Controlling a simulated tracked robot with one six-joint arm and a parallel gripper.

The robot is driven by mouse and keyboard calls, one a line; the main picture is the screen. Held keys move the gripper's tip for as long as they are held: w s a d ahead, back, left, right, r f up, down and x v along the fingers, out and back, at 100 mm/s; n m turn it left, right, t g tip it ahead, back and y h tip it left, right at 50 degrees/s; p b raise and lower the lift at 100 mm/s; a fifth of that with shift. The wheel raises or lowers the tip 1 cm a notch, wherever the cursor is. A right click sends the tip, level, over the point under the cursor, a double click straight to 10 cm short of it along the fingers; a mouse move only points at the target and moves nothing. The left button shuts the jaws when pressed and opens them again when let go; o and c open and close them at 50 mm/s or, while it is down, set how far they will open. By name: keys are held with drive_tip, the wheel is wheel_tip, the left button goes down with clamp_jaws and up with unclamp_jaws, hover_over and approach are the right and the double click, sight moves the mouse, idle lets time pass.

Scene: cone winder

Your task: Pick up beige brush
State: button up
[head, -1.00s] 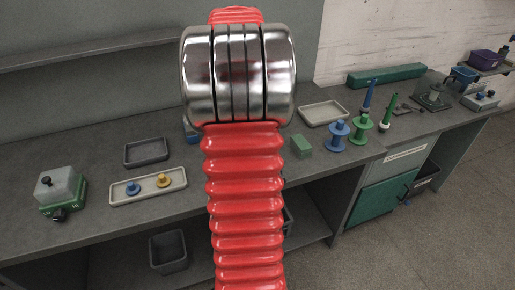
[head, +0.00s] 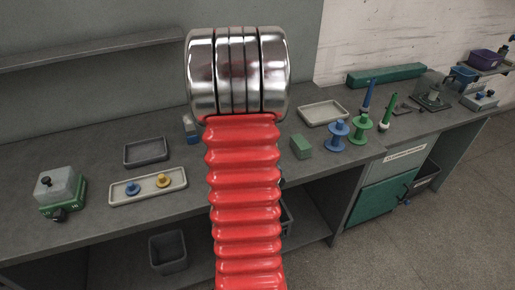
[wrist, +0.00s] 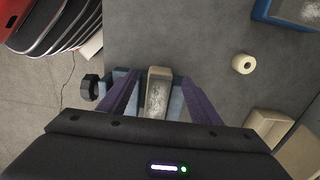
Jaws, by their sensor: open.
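In the wrist view, a beige block-like thing with a speckled grey-white face, which looks like the beige brush (wrist: 157,94), lies between the two purple fingers of my gripper (wrist: 160,98). Blue parts show on both sides of it; I cannot tell whether they belong to a holder. My gripper is open, with a finger on each side of the brush, and I see no clear contact. The lower end of the brush is hidden by the gripper body. In the head view, my arm hides the gripper, and a small blue and pale thing (head: 190,128) shows beside it on the bench.
In the wrist view, a cream round piece (wrist: 243,63), a blue-rimmed tray (wrist: 262,14) and beige boxes (wrist: 266,128) lie to the right. In the head view, a pale tray (head: 120,197) with two spools, a dark tray (head: 146,152) and a green block (head: 302,147) stand nearby.

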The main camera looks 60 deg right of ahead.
drive_tip(key=shift+f, duration=2.55)
drive_tip(key=shift+c, duration=0.5)
drive_tip(key=c, duration=1.1)
drive_tip(key=shift+r, duration=0.1)
drive_tip(key=shift+w+d+r, duration=0.1)
drive_tip(key=shift+r, duration=0.45)
drive_tip(key=r, duration=0.5)
drive_tip(key=shift+s+a+r, duration=0.35)
drive_tip(key=shift+r, duration=0.05)
drive_tip(key=s+a, duration=1.2)
drive_tip(key=shift+a, duration=0.1)
